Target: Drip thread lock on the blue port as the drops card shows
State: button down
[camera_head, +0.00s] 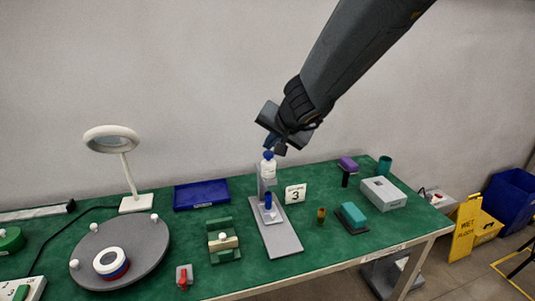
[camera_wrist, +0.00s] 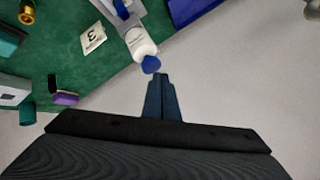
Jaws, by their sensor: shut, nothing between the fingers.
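A white bottle with a blue top (camera_head: 268,167) sits in a grey stand (camera_head: 281,240), nozzle side down as far as I can tell. A small blue port (camera_head: 268,202) is below it on the stand. The white drops card (camera_head: 295,194) reads 3 and stands just right of the stand; it also shows in the wrist view (camera_wrist: 92,38). My gripper (camera_head: 278,147) is shut and empty, just above the bottle's blue top. In the wrist view the closed fingertips (camera_wrist: 161,77) are close to the blue top (camera_wrist: 151,65); I cannot tell whether they touch.
A green block fixture (camera_head: 223,241) and a grey turntable (camera_head: 140,262) are left of the stand. A blue tray (camera_head: 201,195) lies behind. A brass fitting (camera_head: 321,215), a teal-topped block (camera_head: 353,216) and a grey box (camera_head: 384,193) are to the right.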

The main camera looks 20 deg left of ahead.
aim_at(270, 155)
jog(key=shift+f+b, duration=0.65)
jog(key=shift+b, duration=0.1)
dwell(0.8)
jog(key=shift+r, duration=0.15)
jog(key=shift+r+p, duration=0.9)
jog(key=shift+p, duration=0.2)
notch_tip(270, 155, up, 5)
jog(key=p, duration=0.5)
dwell(2.3)
